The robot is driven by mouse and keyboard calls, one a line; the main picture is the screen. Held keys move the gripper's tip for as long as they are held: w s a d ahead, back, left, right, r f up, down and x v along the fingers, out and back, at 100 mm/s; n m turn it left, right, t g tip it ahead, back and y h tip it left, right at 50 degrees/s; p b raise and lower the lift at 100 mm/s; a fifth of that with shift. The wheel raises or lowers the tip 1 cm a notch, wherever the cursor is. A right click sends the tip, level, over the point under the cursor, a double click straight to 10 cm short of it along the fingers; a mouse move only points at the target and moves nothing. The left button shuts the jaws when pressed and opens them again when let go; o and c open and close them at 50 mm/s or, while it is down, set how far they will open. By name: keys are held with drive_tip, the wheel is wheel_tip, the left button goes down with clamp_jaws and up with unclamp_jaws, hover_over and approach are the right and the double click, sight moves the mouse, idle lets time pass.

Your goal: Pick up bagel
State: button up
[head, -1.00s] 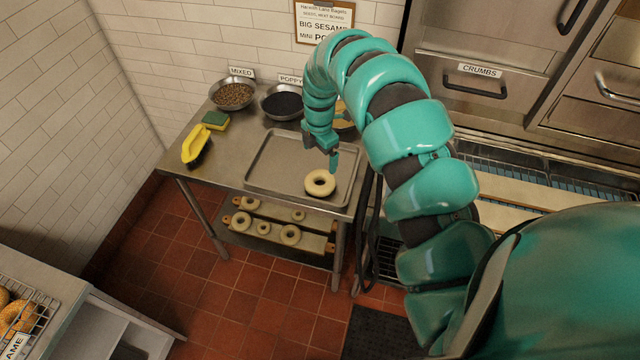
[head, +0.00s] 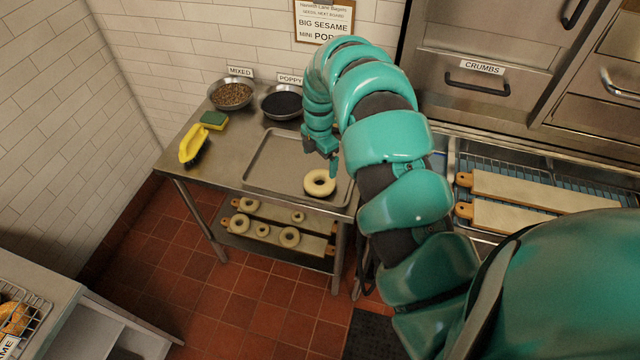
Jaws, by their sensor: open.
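A pale ring-shaped bagel (head: 319,183) lies on the right front part of a metal tray (head: 262,180) on the steel table. My gripper (head: 321,164) is above the tray, just behind and above the bagel, pointing down. It is open and holds nothing that I can see. Its fingers are small in this view, and I cannot tell whether a fingertip touches the bagel. More pale bagels (head: 290,237) of two sizes lie on boards on the shelf under the table.
A seed bowl (head: 231,94) and a poppy bowl (head: 282,103) stand at the back of the table. Boards (head: 540,190) rest on a rack at right. The tray's left part is clear.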

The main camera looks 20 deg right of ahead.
sight(320, 179)
wheel_tip(320, 179, down, 3)
drive_tip(key=b, duration=0.2)
drive_tip(key=shift+w+a+b, duration=0.1)
drive_tip(key=shift+b, duration=0.3)
idle(0.3)
drive_tip(key=shift+f+b, duration=0.85)
drive_tip(key=shift+f, duration=0.1)
drive_tip(key=shift+s+f+p, duration=0.2)
drive_tip(key=shift+f+p, duration=0.85)
drive_tip(key=shift+f, duration=0.4)
drive_tip(key=shift+w+f+p, duration=0.1)
drive_tip(key=shift+f+p, duration=0.3)
drive_tip(key=shift+f, duration=0.7)
